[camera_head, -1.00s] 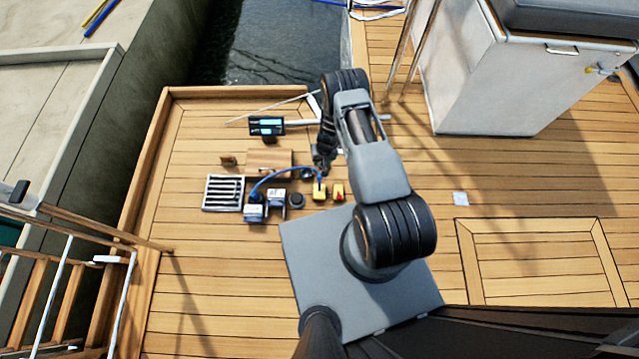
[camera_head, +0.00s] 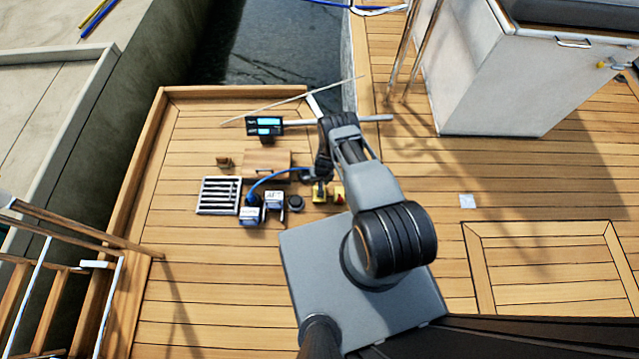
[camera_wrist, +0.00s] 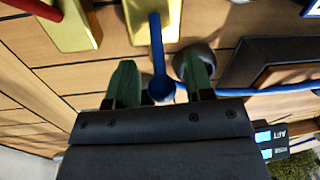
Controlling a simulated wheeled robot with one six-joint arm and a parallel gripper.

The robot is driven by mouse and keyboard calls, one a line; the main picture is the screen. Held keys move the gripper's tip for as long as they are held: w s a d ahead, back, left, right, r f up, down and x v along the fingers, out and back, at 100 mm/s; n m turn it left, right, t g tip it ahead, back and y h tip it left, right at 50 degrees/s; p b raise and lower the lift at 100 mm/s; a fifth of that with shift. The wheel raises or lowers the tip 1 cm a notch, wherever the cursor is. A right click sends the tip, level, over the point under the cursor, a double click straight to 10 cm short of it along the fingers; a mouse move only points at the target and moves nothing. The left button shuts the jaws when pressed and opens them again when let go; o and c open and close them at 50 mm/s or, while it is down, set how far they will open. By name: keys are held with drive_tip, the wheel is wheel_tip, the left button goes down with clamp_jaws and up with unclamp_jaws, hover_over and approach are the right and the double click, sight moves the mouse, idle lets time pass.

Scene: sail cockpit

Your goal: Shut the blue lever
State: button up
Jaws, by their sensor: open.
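The blue lever (camera_wrist: 156,45) shows in the wrist view as a straight bar with a rounded end. It rises from a yellow block (camera_wrist: 141,10), which also shows in the head view (camera_head: 320,196). My gripper (camera_wrist: 157,72) is open, with one green finger on each side of the lever's rounded end. I cannot tell whether either finger touches it. In the head view my gripper (camera_head: 321,177) is just over the yellow block and hides the lever there.
A second yellow block (camera_wrist: 68,28) with a red lever (camera_wrist: 32,8) stands close by. A dark round knob (camera_head: 295,202) and a blue hose (camera_head: 268,177) are on the other side. A grille (camera_head: 218,195) and small display (camera_head: 264,126) lie farther left.

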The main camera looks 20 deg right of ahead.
drive_tip(key=shift+f, duration=0.4)
drive_tip(key=shift+c, duration=0.5)
clamp_jaws()
